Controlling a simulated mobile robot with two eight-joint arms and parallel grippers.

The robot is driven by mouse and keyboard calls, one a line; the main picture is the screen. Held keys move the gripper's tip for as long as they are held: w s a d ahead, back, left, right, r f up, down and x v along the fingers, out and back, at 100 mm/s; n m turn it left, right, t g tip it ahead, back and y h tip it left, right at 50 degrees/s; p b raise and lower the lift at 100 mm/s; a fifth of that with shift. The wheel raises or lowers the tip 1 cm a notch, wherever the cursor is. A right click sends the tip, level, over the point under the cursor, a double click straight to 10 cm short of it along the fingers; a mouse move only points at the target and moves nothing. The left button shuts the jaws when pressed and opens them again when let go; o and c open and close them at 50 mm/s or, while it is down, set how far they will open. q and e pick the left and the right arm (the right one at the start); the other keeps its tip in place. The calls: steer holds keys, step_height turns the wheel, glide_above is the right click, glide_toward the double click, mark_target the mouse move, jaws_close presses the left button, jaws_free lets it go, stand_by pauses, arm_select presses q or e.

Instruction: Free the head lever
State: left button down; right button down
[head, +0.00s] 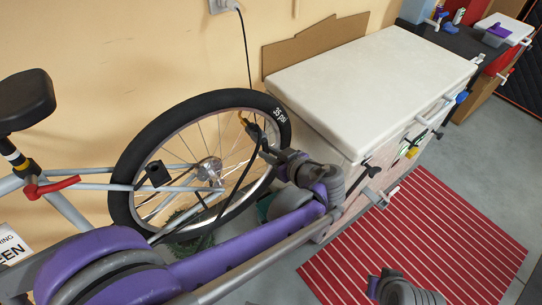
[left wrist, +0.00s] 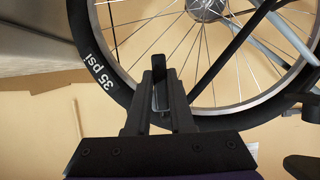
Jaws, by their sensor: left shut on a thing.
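A bicycle wheel with a black tyre (head: 128,180) marked "35 psi" stands by the wall; the tyre also fills the upper left wrist view (left wrist: 98,72). A small head with a yellow part (head: 243,119) sits at the wheel's upper right, inside the rim. My left gripper (head: 265,149) reaches the wheel just below it. In the left wrist view the jaws (left wrist: 159,100) are shut on a slim dark piece, seemingly the head lever (left wrist: 159,68). Its join to the head is hidden.
A white-topped cabinet (head: 370,80) stands right of the wheel, with a handle on its front. A red striped mat (head: 420,235) lies before it. The bicycle saddle (head: 24,98) and red lever (head: 52,187) are at the left.

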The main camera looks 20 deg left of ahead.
arm_select(q)
steer(key=shift+w+a+f+t+y+b, duration=0.1)
steer(key=shift+f+t+y+b, duration=0.05)
steer(key=shift+t+y+b, duration=0.3)
stand_by(0.3)
steer(key=c, duration=0.8)
jaws_free()
steer(key=shift+a, duration=0.1)
steer(key=shift+o, duration=0.2)
steer(key=v, duration=1.1)
steer(key=shift+p, duration=0.45)
steer(key=shift+w+f, duration=0.1)
